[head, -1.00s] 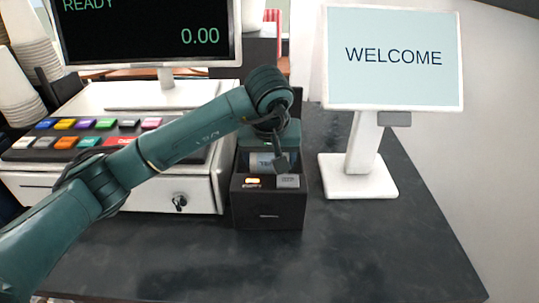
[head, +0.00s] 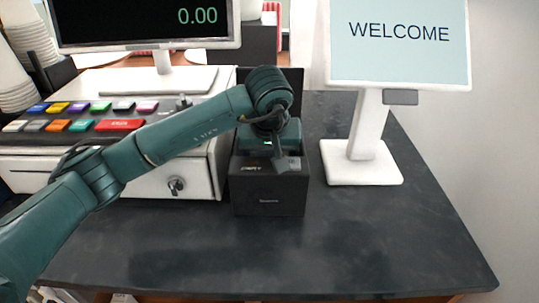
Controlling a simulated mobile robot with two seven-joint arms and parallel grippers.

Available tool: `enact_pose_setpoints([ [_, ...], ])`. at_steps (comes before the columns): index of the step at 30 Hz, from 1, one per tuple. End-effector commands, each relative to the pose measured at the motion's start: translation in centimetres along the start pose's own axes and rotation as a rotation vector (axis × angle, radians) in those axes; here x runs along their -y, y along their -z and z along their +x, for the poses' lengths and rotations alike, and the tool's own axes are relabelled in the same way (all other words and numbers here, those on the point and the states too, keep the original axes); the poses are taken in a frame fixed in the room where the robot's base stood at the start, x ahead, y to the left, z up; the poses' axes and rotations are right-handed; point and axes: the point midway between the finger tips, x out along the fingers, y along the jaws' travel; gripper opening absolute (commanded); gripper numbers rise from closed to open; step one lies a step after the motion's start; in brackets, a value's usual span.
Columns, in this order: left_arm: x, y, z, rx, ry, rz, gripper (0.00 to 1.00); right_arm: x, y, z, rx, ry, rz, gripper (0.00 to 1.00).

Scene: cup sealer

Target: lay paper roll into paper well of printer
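The black printer (head: 268,197) stands on the dark counter between the cash drawer and the customer display. My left arm reaches in from the left, and its gripper (head: 280,162) points down over the top of the printer. The wrist and gripper cover most of the printer's top, so the paper well is hidden. The paper roll cannot be made out now. Whether the gripper's fingers are open or shut cannot be seen. My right gripper is not in view.
A cash drawer (head: 120,175) with colored keys and a monitor (head: 140,22) stands left of the printer. A white WELCOME display (head: 398,40) on a stand (head: 362,165) is close on the right. Stacked cups are at far left. The front counter (head: 300,255) is clear.

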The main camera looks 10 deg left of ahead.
Motion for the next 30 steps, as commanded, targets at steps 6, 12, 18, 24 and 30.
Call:
enact_pose_setpoints([
  [6, 0.01, 0.03, -0.03, -0.001, 0.0, 0.0, 0.44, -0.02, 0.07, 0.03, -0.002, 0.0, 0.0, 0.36],
  [12, 0.01, 0.02, -0.02, -0.001, 0.0, 0.0, 0.82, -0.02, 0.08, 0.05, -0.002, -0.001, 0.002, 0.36],
  [18, 0.01, 0.01, -0.01, 0.0, 0.0, 0.0, 0.96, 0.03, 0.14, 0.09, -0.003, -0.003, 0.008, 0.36],
  [24, 0.01, -0.04, 0.05, 0.001, 0.001, 0.0, 1.0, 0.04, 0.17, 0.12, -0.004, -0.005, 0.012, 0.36],
  [30, 0.01, -0.05, 0.06, 0.002, 0.001, 0.001, 1.0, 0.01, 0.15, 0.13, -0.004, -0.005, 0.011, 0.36],
])
